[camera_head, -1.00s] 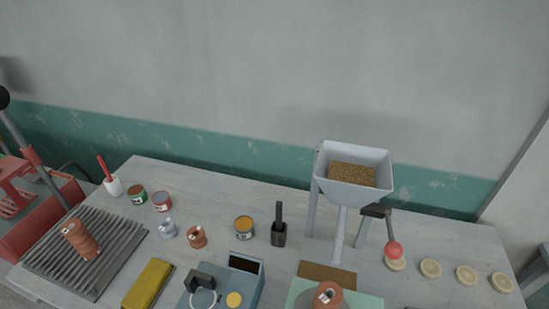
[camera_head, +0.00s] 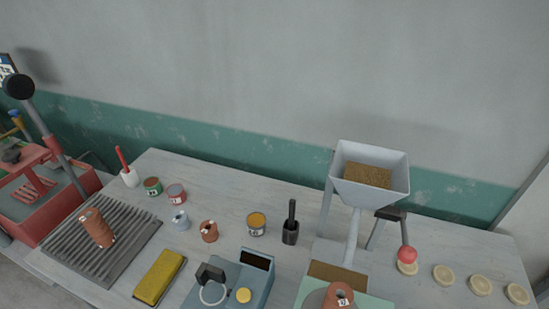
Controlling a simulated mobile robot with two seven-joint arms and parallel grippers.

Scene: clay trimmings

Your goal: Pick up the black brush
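The black brush (camera_head: 291,209) stands upright in a small dark holder (camera_head: 290,235) near the middle of the table, just left of the grey hopper stand. Its dark handle sticks up out of the holder and its lower end is hidden inside. Neither of my grippers shows in the head view.
The hopper (camera_head: 368,175) with brown grains stands right of the brush. A blue box device (camera_head: 240,283) is in front. A ribbed tray (camera_head: 90,250) with a clay cylinder (camera_head: 97,228) lies at left; lemon-like discs (camera_head: 443,274) lie at right.

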